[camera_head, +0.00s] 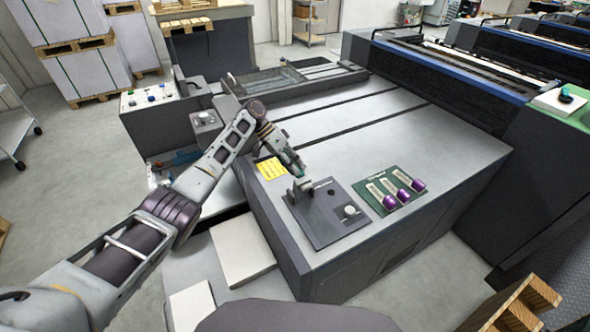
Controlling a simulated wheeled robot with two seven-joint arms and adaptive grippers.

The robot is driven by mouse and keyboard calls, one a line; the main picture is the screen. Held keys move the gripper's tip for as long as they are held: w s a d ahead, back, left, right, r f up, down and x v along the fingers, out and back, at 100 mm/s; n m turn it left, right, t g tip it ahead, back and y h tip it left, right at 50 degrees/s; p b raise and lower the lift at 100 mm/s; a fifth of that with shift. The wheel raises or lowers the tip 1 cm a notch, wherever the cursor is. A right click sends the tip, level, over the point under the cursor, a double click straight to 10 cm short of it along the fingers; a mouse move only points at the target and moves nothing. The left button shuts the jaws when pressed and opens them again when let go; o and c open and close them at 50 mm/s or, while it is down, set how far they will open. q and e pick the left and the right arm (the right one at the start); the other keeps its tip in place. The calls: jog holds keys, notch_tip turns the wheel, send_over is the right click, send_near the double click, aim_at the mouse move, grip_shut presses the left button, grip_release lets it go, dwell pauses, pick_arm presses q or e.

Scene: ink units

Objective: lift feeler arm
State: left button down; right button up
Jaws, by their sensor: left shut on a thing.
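My left arm reaches in from the lower left, and my left gripper (297,171) points down at the dark control plate (325,233) on the machine's grey top. The gripper is shut on the feeler arm (302,187), a small grey piece at the plate's upper left corner. The gripper covers much of this piece, so I cannot tell whether it is raised. The plate also carries a round pale knob (350,211) and a small dark knob (331,192). My right gripper is out of view.
A green panel with several purple-ended handles (418,185) lies right of the plate. A yellow label (271,168) is to its upper left. A button console (147,97) stands farther left. The machine top (400,130) behind is mostly clear. A wooden pallet (515,305) is at lower right.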

pick_arm(q)
jog(key=c, duration=1.5)
grip_release()
jog(key=shift+s+a+f, duration=0.1)
jog(key=shift+f, duration=0.55)
jog(key=shift+s+a+f, duration=0.1)
jog(key=shift+f, duration=0.5)
jog(key=shift+o, duration=0.9)
jog(key=shift+w+f, duration=0.1)
jog(key=shift+w, duration=0.1)
jog(key=shift+d, duration=0.1)
jog(key=shift+c, duration=0.2)
jog(key=shift+w+a+r, duration=0.1)
jog(key=shift+a+r, duration=0.25)
jog(key=shift+r, duration=0.05)
jog(key=shift+c, duration=0.6)
jog(key=d+v, duration=0.1)
jog(key=v, duration=1)
jog(key=shift+a+r, duration=0.3)
jog(key=shift+r, duration=0.35)
jog(key=shift+w, duration=0.1)
